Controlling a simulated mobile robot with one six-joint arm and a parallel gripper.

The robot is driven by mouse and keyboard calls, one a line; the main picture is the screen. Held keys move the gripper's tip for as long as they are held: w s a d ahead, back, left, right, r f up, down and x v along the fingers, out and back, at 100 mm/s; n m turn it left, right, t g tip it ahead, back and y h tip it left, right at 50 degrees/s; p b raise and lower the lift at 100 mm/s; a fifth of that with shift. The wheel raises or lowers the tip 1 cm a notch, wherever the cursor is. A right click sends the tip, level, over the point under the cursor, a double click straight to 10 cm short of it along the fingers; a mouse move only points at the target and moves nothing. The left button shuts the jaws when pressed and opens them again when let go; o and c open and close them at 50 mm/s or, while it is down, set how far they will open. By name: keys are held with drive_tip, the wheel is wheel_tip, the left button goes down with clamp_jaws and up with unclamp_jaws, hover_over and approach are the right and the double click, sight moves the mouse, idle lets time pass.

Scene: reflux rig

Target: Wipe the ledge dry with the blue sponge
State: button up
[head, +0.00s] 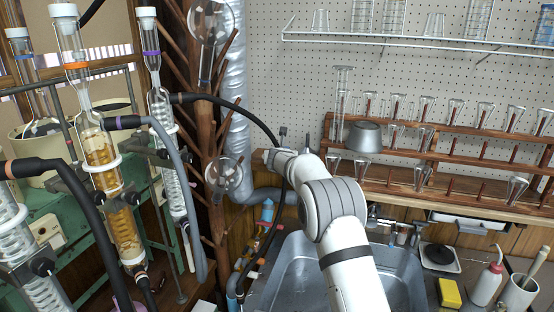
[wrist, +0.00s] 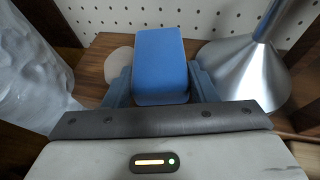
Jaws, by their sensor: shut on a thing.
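My gripper (wrist: 160,82) is shut on the blue sponge (wrist: 160,58), which stands up between its two fingers in the wrist view. Beyond and around it is the brown wooden ledge (wrist: 91,66). A pale round patch (wrist: 119,62) shows on the ledge just left of the sponge; I cannot tell whether it is wet. Whether the sponge touches the wood is not clear. In the head view my arm reaches toward the back wall, and the sponge and fingers are hidden.
A silver duct (head: 236,100) is close on the left. Racked glassware (head: 425,108) stands to the right. A sink (head: 290,278) and yellow sponge (head: 449,293) are below.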

drive_tip(key=shift+w+a+r+p, duration=0.1)
drive_tip(key=shift+w+a+p, duration=0.05)
drive_tip(key=shift+a+p, duration=0.4)
drive_tip(key=shift+w+a+p, duration=0.25)
drive_tip(key=shift+a+p, duration=0.7)
drive_tip(key=shift+a, duration=0.1)
drive_tip(key=shift+w+a, duration=0.1)
drive_tip(key=shift+a, duration=0.2)
